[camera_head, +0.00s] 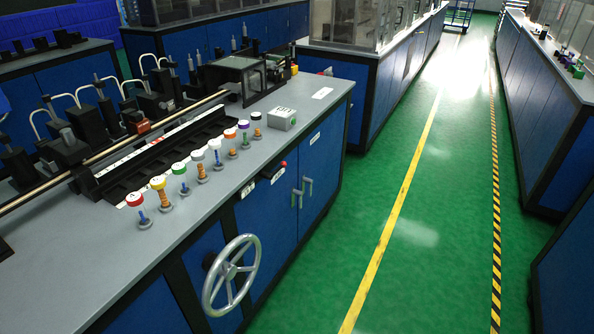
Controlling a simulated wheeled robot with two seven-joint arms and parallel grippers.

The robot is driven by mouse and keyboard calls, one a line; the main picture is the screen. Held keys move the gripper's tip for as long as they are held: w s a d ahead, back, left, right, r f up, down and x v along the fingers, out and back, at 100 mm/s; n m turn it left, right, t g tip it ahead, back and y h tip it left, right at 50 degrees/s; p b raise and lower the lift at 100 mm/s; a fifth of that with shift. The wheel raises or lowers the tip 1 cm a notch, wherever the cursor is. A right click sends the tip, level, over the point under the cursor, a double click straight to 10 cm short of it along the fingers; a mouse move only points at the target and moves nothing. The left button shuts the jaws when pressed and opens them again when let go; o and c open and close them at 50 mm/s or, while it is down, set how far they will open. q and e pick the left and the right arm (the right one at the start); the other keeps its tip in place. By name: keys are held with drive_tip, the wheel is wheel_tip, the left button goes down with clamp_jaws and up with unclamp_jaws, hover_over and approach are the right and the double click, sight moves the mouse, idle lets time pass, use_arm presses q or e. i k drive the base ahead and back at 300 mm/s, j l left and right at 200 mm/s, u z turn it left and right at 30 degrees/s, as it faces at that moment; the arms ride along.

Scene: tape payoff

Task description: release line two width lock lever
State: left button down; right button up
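Two small grey upright levers stick out of the blue front of the near bench: the left lever (297,196) and the right lever (308,187). They stand side by side, both roughly upright. I cannot read any label that tells which one, if either, is the line two width lock lever. A large silver handwheel (231,275) is on the same front, to the left and lower. A small red knob (284,164) sits above the levers, near the bench's top edge. Neither of my grippers is in view.
The grey bench top (95,262) carries a row of colour-capped posts, a black slotted rack (165,155), a long rod and a small grey box (282,119). The green floor aisle (410,235) to the right is clear, with yellow and striped lines. More blue benches stand beyond it.

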sight(278, 170)
drive_tip(key=i+l+z, duration=0.2)
drive_tip(key=i+l, duration=0.9)
